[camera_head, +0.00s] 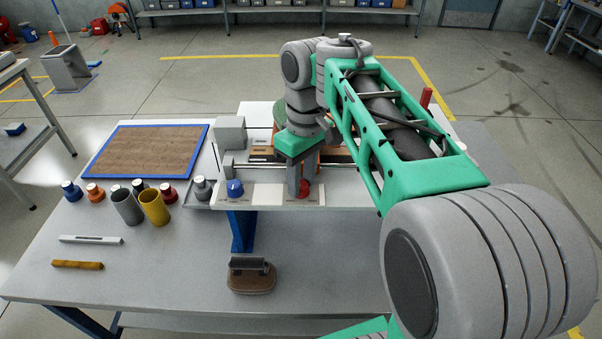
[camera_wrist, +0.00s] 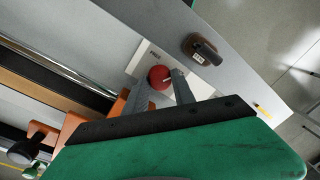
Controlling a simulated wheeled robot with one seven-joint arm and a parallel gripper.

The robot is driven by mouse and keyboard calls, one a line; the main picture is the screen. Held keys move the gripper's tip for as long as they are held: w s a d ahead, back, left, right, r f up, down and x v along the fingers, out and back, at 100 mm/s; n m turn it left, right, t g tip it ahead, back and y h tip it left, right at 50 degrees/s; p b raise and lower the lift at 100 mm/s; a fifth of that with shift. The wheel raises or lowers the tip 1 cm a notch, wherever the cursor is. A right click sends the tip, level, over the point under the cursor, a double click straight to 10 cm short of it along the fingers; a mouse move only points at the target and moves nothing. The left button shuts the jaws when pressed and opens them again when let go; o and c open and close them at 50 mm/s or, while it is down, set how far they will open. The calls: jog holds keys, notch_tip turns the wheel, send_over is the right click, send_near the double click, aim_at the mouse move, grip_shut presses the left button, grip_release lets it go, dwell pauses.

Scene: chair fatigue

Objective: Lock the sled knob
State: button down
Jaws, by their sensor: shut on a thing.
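A red knob (camera_head: 304,189) sits on a white plate at the front edge of the bench fixture. It also shows in the wrist view (camera_wrist: 159,77), between my fingers. My gripper (camera_head: 300,180) points down at it and is shut on it, with one finger (camera_wrist: 138,97) on each side. A blue knob (camera_head: 235,188) sits on another white plate to the left. The sled is mostly hidden behind my arm, so I cannot tell which part the knob clamps.
A brown-based block with a dark handle (camera_head: 251,275) lies in front of the fixture. A grey cup, a yellow cup (camera_head: 154,207) and several capped bottles stand at left. A blue-framed brown board (camera_head: 146,150) lies behind them. The front left tabletop is mostly clear.

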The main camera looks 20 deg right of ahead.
aim_at(304, 182)
jog(key=shift+m+p, duration=0.65)
jog(key=shift+m, duration=0.65)
jog(key=c, duration=1)
grip_release()
jog(key=shift+c, duration=0.2)
jog(key=r+p, duration=0.1)
jog(key=r, duration=0.1)
jog(key=r+p, duration=0.1)
jog(key=r, duration=0.2)
jog(key=r+p, duration=0.2)
jog(key=r, duration=0.1)
jog(key=shift+d, duration=0.3)
jog(key=shift+f, duration=0.1)
